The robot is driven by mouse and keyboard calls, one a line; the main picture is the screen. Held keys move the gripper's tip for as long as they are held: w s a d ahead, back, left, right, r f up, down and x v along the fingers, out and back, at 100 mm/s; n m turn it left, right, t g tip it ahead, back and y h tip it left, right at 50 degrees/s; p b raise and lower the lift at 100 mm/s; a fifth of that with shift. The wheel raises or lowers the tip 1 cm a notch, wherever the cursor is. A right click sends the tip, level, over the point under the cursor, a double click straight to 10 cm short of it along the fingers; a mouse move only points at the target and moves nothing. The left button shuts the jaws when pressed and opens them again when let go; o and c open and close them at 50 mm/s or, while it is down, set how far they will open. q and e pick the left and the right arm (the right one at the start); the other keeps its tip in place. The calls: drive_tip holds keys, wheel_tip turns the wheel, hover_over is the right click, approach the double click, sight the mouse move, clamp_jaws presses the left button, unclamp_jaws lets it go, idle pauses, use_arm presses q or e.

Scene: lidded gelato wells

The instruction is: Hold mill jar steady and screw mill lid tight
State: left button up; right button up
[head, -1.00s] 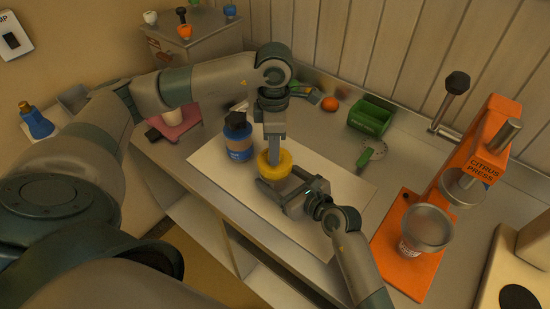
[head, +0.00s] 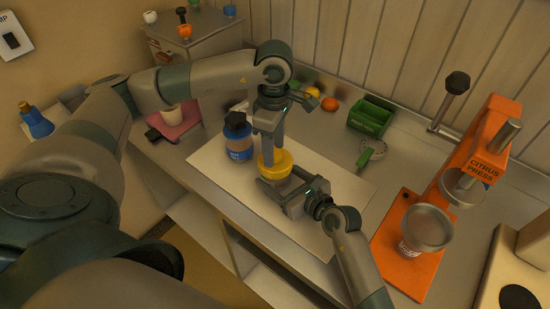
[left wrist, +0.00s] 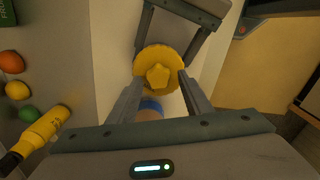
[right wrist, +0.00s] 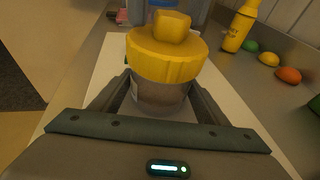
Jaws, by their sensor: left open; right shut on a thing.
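The yellow mill lid (head: 275,166), with a knob on top, sits on the mill jar (right wrist: 163,96) in the right wrist view. It looks level there; whether its thread is tight I cannot tell. My right gripper (head: 276,190) is shut on the jar from the front, below the lid; it also shows in the right wrist view (right wrist: 163,90). My left gripper (head: 268,150) points down over the lid, fingers apart. In the left wrist view the lid (left wrist: 158,74) and its star-shaped knob lie between the open fingers, with no clear contact.
A blue jar with a black top (head: 238,142) stands close left of the lid on the white mat (head: 325,185). A green box (head: 370,117) and a green-handled tool (head: 368,155) lie behind right. The orange citrus press (head: 405,235) stands at right.

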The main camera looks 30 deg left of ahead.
use_arm(q)
drive_tip(key=shift+r, duration=2.75)
drive_tip(key=shift+r, duration=0.15)
wheel_tip(320, 180, up, 12)
use_arm(e)
drive_tip(key=o, duration=1.2)
drive_tip(key=v, duration=1.2)
use_arm(q)
drive_tip(key=shift+f, duration=0.2)
use_arm(e)
drive_tip(key=shift+s, duration=0.1)
